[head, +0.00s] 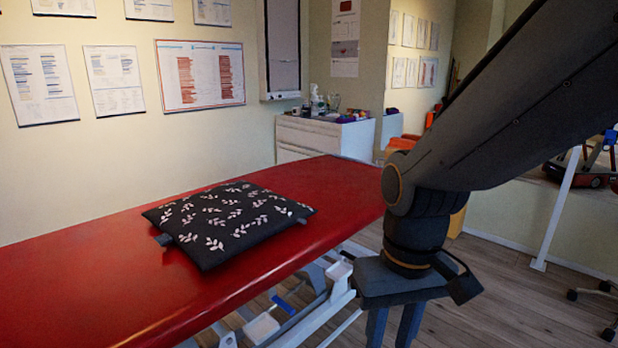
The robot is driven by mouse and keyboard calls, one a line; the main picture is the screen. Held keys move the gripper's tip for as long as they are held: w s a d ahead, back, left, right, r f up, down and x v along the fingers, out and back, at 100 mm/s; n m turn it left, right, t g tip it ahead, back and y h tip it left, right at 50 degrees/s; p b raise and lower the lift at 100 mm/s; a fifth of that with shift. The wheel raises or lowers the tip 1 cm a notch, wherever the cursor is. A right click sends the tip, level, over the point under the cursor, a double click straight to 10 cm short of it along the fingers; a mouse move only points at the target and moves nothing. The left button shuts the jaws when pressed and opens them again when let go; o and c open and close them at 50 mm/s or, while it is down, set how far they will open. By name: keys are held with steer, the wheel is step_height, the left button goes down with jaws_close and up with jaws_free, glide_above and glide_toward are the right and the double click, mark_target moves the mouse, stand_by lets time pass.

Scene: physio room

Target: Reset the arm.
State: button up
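My arm comes in from the upper right and bends down at a dark joint. My gripper (394,328) points down at the lower middle, beside the right side of the red treatment table (90,270) and over the floor. Its two grey-blue fingers stand apart with a gap between them, so it looks open. I see nothing between them, but the fingertips are cut off by the bottom edge. A black cushion with pale leaf sprigs (230,222) lies flat on the table, well left of my gripper.
The table's white metal frame (325,315) shows below its edge, near my gripper. A white cabinet (315,136) with small items stands by the back wall. A white slanted post (557,210) stands at the right. Wooden floor (500,290) is open between them.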

steer(key=d+r+m+p, duration=0.2)
steer(key=d+r+p, duration=0.5)
steer(key=p, duration=0.6)
steer(key=shift+s+d+r, duration=0.25)
steer(key=shift+r, duration=0.2)
steer(key=shift+w+a, duration=0.1)
